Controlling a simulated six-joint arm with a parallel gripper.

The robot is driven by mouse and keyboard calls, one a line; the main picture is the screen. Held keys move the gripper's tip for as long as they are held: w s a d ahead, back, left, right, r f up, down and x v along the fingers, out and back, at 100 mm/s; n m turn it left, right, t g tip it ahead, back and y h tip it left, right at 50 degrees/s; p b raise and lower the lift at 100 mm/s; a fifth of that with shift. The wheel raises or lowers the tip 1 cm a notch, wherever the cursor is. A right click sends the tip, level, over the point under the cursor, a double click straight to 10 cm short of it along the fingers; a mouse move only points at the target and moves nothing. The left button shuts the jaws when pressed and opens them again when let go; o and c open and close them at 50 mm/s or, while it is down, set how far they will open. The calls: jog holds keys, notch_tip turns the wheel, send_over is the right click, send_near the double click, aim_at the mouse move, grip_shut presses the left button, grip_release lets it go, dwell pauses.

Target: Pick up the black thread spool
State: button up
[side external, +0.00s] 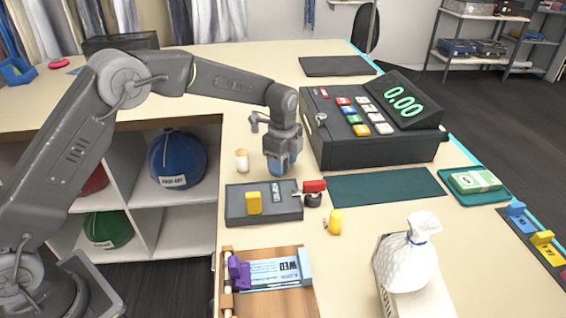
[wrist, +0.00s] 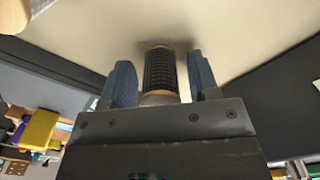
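The black thread spool (wrist: 160,72), dark ribbed thread between tan ends, shows in the wrist view between the two blue fingers of my gripper (wrist: 164,80). In the side view my gripper (side external: 281,170) points down, low over the counter, between the grey tray and the cash register. The spool is hidden there behind the gripper.
The cash register (side external: 370,150) stands close on the right. A white-and-tan spool (side external: 242,160) stands just left. The grey tray (side external: 240,208) with a yellow block (side external: 253,203) lies in front, with a red-and-black item (side external: 314,187) at its right edge.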

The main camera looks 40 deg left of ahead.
jog(key=c, duration=0.8)
jog(key=shift+r, duration=0.1)
